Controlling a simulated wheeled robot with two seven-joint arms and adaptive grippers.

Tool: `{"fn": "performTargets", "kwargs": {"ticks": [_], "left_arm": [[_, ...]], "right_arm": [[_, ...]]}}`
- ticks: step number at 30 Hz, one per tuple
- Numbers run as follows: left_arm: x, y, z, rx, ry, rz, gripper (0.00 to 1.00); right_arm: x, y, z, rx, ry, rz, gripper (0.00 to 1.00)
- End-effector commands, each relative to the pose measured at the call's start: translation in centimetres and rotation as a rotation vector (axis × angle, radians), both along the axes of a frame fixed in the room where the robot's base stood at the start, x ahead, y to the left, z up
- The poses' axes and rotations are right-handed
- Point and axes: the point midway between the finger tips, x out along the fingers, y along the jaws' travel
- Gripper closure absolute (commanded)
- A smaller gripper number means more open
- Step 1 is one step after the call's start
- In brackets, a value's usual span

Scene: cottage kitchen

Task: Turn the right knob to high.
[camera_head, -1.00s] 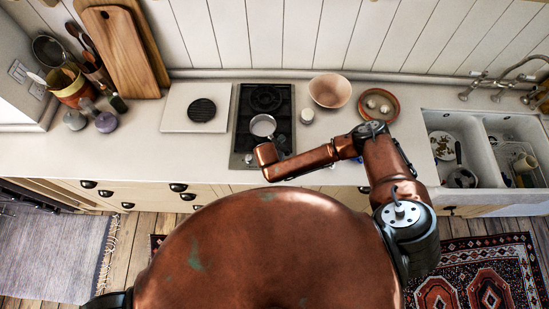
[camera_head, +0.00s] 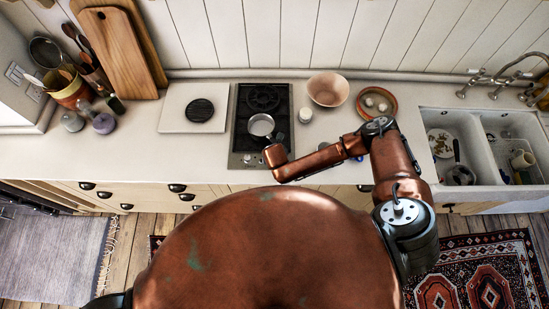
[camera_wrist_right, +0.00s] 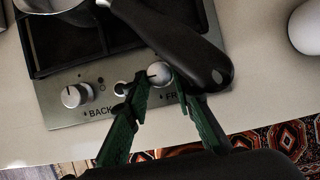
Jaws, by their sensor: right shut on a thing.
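The hob (camera_head: 236,150) stands on the counter in the head view, with a small pan (camera_head: 261,125) on it. In the right wrist view the right knob (camera_wrist_right: 160,74), a round pale knob on the steel panel, is between the green fingertips of my right gripper (camera_wrist_right: 158,84), which is shut on it. The label below it starts with "FR". The left knob (camera_wrist_right: 77,95), by "BACK", stands free. The black pan handle (camera_wrist_right: 190,45) reaches over the panel close above the right knob. In the head view my wrist hides the right knob and fingers. My left gripper is out of view.
A pale board (camera_head: 176,122) with a black round trivet (camera_head: 200,110) is left. The sink (camera_head: 468,116) is far right.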

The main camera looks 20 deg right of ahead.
Motion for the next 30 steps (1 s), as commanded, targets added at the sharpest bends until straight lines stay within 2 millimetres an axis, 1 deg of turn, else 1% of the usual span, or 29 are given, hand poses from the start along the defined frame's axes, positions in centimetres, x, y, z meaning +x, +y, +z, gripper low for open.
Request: {"fn": "performTargets", "kwargs": {"ticks": [3, 4, 6, 14, 17, 20, 30], "left_arm": [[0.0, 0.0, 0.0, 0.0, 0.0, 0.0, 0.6], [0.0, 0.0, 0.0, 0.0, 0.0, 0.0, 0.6], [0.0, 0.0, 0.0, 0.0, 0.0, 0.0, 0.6], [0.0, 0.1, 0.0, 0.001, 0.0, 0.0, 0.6], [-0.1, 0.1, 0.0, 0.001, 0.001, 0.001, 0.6], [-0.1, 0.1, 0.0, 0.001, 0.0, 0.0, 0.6], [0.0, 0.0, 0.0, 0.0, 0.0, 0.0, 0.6]], "right_arm": [[0.3, -0.1, 0.2, -0.001, -0.005, -0.001, 1.0], [0.3, -0.1, 0.2, -0.001, -0.005, -0.002, 0.76], [0.2, -0.1, 0.2, -0.001, -0.005, -0.002, 0.71], [0.1, 0.0, 0.1, 0.0, -0.002, -0.002, 0.7], [-0.1, 0.1, 0.5, 0.001, -0.001, -0.001, 0.7], [-0.5, 0.3, 1.6, 0.002, -0.002, 0.0, 0.7], [-3.0, 0.9, 8.0, 0.002, -0.003, 0.0, 0.7]]}}
